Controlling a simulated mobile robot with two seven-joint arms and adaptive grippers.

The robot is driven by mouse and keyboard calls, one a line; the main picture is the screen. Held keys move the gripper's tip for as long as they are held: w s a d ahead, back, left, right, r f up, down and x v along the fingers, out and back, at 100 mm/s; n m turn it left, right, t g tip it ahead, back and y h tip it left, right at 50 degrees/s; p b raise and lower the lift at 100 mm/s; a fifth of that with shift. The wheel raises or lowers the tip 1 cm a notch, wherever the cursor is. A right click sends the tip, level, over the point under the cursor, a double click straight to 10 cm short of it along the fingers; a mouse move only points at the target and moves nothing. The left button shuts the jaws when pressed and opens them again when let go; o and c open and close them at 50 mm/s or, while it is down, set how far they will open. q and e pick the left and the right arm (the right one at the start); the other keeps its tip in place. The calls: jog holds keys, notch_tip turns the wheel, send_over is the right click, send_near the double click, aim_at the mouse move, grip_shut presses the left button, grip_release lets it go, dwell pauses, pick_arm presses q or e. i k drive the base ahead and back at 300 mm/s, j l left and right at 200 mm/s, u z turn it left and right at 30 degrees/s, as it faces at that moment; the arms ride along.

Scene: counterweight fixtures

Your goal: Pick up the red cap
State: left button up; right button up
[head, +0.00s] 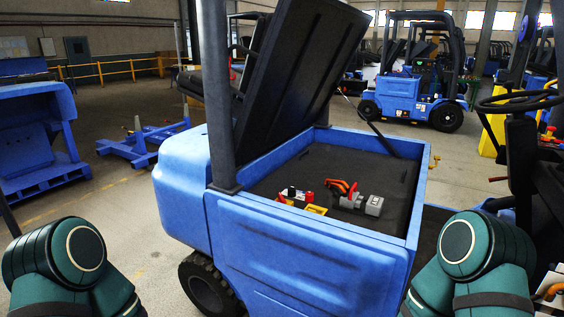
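A small red cap (309,196) shows on the dark top surface inside the open rear compartment of a blue forklift (288,250). A small black cap (292,191) is just left of it. Both look very small, so their exact shape is hard to tell. Only teal links of my two arms show, at the bottom left and bottom right corners. Neither of my grippers is in view, and nothing touches the red cap.
Yellow pieces (317,209) lie by the red cap. To its right are orange-red cables (341,187) and a grey connector (374,205). The raised black cover (300,75) stands behind. The compartment's blue rim surrounds it. The compartment's right part is mostly clear.

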aim_at(309, 196)
jog(key=i+l+z, duration=0.25)
jog(key=i+l, duration=0.2)
jog(key=i+l+z, duration=0.3)
jog(key=i, duration=0.25)
